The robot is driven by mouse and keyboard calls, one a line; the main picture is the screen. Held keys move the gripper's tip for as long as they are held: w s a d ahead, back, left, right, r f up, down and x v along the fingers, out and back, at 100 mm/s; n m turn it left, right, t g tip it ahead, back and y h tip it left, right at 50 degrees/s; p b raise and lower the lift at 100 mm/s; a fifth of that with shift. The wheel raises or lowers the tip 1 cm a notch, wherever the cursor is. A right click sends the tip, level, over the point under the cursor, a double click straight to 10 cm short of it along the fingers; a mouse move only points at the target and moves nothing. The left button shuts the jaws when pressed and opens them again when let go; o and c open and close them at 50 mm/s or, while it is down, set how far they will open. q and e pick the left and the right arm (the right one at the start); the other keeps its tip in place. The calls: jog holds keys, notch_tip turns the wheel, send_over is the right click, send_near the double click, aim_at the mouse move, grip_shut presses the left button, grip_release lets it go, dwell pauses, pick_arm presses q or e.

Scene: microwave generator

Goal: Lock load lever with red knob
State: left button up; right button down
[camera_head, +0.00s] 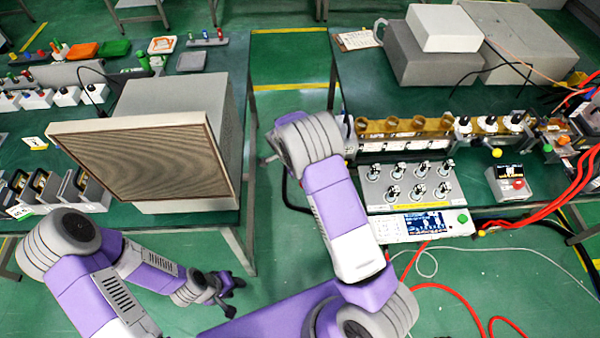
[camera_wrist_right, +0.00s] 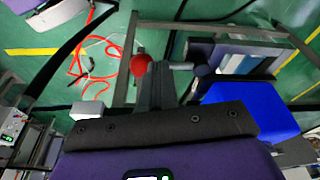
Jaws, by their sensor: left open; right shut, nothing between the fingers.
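A round red knob (camera_wrist_right: 141,63) shows in the right wrist view, just left of the tips of my right gripper (camera_wrist_right: 158,72). I cannot tell whether they touch. The right gripper's dark fingers are together with nothing between them. A grey bar with a dark round end (camera_wrist_right: 202,71) runs to the right beside the fingertips. In the head view my right arm reaches up toward the bench, and its gripper is hidden. My left gripper (camera_head: 232,283) is open and empty, low over the floor.
The right bench carries a row of fixtures (camera_head: 420,130), several metal clamps (camera_head: 410,185), a control panel with screen (camera_head: 424,222) and red hoses (camera_head: 560,205). A large box with a grille front (camera_head: 145,165) stands on the left bench. A green floor aisle (camera_head: 290,75) runs between them.

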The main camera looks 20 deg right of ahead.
jog(key=shift+s+d+n+b, duration=0.25)
jog(key=shift+d+n+b, duration=0.2)
jog(key=shift+n, duration=0.55)
dwell(0.8)
jog(key=shift+d, duration=0.15)
dwell(1.6)
